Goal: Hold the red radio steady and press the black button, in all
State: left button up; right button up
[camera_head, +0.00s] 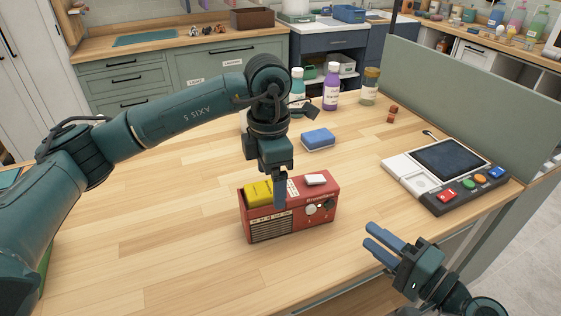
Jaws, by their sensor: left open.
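The red radio (275,231) stands upright near the middle of the wooden table, with a speaker grille at its left and round knobs at its right front. A yellow block (258,194) and a small white piece (316,180) show at its top. My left gripper (280,198) points down at the radio's top middle, its fingers open but seen nearly edge-on; contact cannot be told. My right gripper (372,240) is open and empty near the table's front edge, right of the radio and apart from it. I cannot clearly pick out a black button on the radio.
A console (448,172) with a dark screen and several coloured buttons lies at the right. A blue sponge (318,139) and bottles (331,88) are behind the radio. A green divider panel (470,100) closes the right side. The table's left part is largely clear beneath my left arm.

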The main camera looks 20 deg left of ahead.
aim_at(271, 201)
pick_arm(q)
notch_tip(271, 201, down, 7)
jog(key=shift+r, duration=0.15)
jog(key=shift+c, duration=0.4)
jog(key=c, duration=1.3)
jog(key=shift+c, duration=0.2)
pick_arm(e)
grip_shut()
dwell(0.7)
